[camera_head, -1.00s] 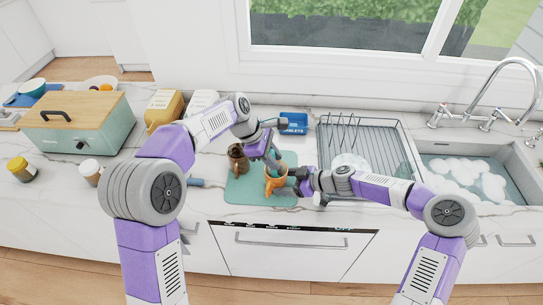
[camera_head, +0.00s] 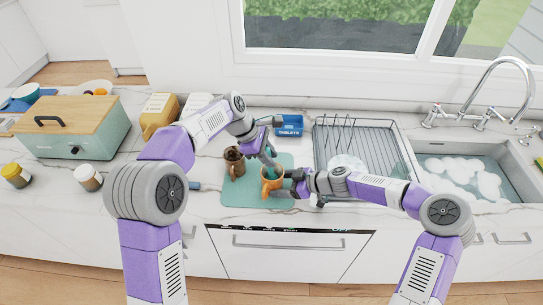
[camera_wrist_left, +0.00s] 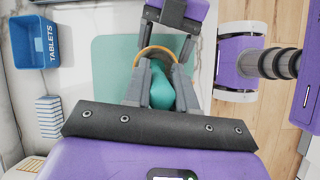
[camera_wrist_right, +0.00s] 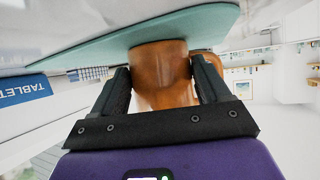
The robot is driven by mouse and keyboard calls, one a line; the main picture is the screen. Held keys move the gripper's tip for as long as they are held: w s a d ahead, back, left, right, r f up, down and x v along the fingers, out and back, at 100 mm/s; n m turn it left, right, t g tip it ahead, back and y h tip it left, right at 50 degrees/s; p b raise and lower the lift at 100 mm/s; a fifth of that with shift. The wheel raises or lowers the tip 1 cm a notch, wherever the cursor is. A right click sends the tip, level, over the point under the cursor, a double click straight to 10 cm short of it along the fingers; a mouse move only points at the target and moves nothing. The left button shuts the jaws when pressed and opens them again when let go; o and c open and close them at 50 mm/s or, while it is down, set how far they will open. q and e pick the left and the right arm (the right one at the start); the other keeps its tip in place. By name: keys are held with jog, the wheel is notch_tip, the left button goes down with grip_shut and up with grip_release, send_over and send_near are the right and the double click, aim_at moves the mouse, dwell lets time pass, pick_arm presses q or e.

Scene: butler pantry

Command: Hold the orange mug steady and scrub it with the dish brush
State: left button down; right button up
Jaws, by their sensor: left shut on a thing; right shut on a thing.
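The orange mug (camera_head: 268,187) stands upright on a teal mat (camera_head: 238,199) on the counter. My right gripper (camera_head: 289,179) is shut on the mug from its right side; in the right wrist view the mug (camera_wrist_right: 158,62) sits between the two fingers. My left gripper (camera_head: 270,160) is above the mug, pointing down and shut on the teal dish brush. In the left wrist view the brush (camera_wrist_left: 162,92) is between the fingers, over the mug's rim (camera_wrist_left: 146,51). The brush's lower end is hidden, so I cannot tell whether it touches the mug inside.
A brown mug (camera_head: 233,168) stands close left of the orange mug. A blue tablets box (camera_head: 290,126) is behind the mat. A dish rack (camera_head: 388,148) and a sink with suds (camera_head: 460,178) are to the right. A teal bread box (camera_head: 72,137) and jars are left.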

pick_arm(q)
jog(key=shift+s+a+f, duration=0.15)
jog(key=shift+s+a, duration=0.2)
jog(key=shift+s, duration=0.15)
jog(key=shift+w+d, duration=0.1)
jog(key=shift+d, duration=0.85)
jog(key=shift+w+a+r, duration=0.2)
jog(key=shift+w, duration=0.15)
jog(key=shift+a, duration=0.5)
jog(key=shift+s+d, duration=0.2)
jog(key=shift+s, duration=0.15)
notch_tip(320, 180, up, 13)
jog(key=shift+r, duration=0.15)
dwell(0.4)
dwell(0.3)
